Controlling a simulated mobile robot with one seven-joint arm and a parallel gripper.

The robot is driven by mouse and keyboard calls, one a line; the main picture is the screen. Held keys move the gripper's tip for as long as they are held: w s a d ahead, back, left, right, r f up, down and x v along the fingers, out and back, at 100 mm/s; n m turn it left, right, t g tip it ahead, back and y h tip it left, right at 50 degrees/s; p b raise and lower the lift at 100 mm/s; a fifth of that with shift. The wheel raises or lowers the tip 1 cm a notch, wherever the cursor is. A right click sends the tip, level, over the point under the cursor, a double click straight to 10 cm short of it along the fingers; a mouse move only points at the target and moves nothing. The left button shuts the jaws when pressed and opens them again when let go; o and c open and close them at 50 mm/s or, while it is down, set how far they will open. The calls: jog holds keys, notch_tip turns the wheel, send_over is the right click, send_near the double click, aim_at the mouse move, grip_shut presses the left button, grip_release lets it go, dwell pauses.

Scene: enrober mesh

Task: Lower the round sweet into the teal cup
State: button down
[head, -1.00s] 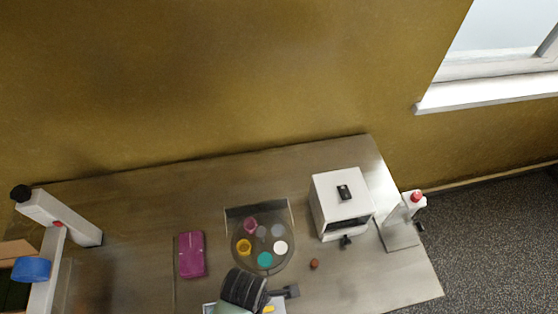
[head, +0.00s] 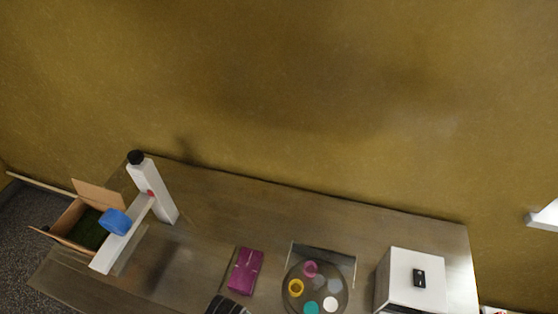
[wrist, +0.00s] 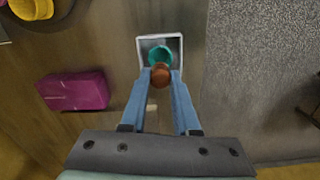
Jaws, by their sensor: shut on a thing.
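The round sweet (wrist: 160,76) is brown and sits between the tips of my gripper (wrist: 160,78) in the wrist view. The two blue fingers are shut on it. The teal cup (wrist: 160,54) shows just beyond the sweet, inside a white square tray or frame (wrist: 141,46). The sweet covers the cup's near edge. I cannot tell how high it is above the cup. In the head view my fingers, the sweet and this tray are not visible.
A dark round plate (head: 294,306) carries several coloured round pieces, one teal (head: 311,307). A magenta box (head: 245,271) lies left of it. A white machine (head: 410,280) stands right. A white stand with a blue part (head: 115,221) and an open carton (head: 84,222) are far left.

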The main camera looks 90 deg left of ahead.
jog(key=shift+f, duration=0.1)
dwell(0.6)
jog(key=shift+f+b, duration=0.45)
jog(key=shift+f, duration=0.25)
jog(key=shift+f+b, duration=1.3)
jog(key=shift+f, duration=0.6)
dwell(0.9)
jog(key=c, duration=0.6)
grip_release()
